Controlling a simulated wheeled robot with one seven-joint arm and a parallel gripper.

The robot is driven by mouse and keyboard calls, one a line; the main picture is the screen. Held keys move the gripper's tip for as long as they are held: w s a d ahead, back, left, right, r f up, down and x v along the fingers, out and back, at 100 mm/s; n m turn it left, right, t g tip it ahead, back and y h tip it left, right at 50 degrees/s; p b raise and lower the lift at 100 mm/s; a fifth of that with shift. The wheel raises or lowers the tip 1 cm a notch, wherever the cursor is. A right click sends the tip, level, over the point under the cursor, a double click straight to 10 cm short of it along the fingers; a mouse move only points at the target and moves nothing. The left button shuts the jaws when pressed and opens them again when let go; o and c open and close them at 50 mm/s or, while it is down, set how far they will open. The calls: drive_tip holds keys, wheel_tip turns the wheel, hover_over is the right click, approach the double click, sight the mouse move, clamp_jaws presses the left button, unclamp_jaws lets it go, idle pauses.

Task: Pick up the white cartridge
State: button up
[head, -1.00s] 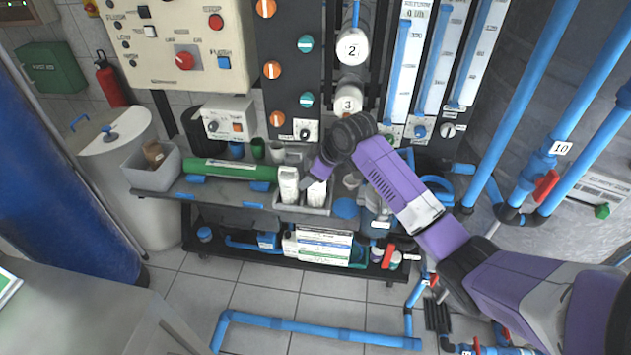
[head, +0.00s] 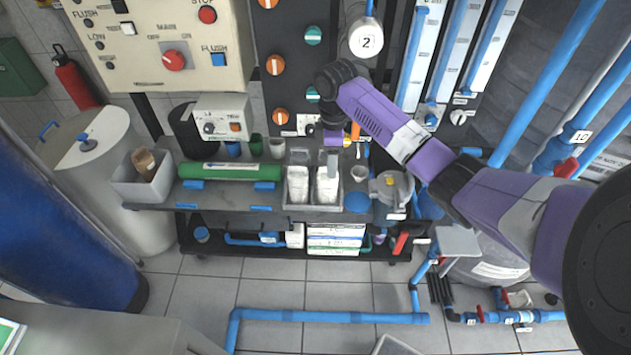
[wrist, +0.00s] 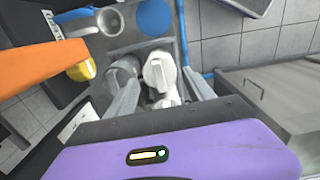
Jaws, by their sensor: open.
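Two white cartridges stand side by side in a small grey tray (head: 312,207) on the rack's shelf. In the head view these are the left white cartridge (head: 298,184) and the right white cartridge (head: 326,187). My gripper (head: 333,160) points down at the right cartridge's top end. In the wrist view, my gripper (wrist: 163,78) is open, with one grey finger on each side of a white cartridge (wrist: 160,68). A second pale shape lies beside the left finger, partly hidden. Whether the fingers touch the cartridge cannot be told.
A white cup (head: 360,173) and a blue disc (head: 357,202) sit right of the tray. A green tube (head: 228,170) and a grey bin (head: 143,180) are to the left. A control panel with orange and teal knobs rises behind. Blue pipes stand at right.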

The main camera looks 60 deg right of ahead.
sight(327, 185)
drive_tip(key=f, duration=0.2)
drive_tip(key=f+p, duration=0.1)
drive_tip(key=f, duration=0.1)
drive_tip(key=w+f, duration=0.1)
drive_tip(key=f, duration=0.1)
drive_tip(key=shift+a+f, duration=0.2)
drive_tip(key=shift+f, duration=0.05)
drive_tip(key=shift+f+p, duration=0.3)
drive_tip(key=shift+f, duration=0.35)
drive_tip(key=c, duration=1)
drive_tip(key=shift+r, duration=0.15)
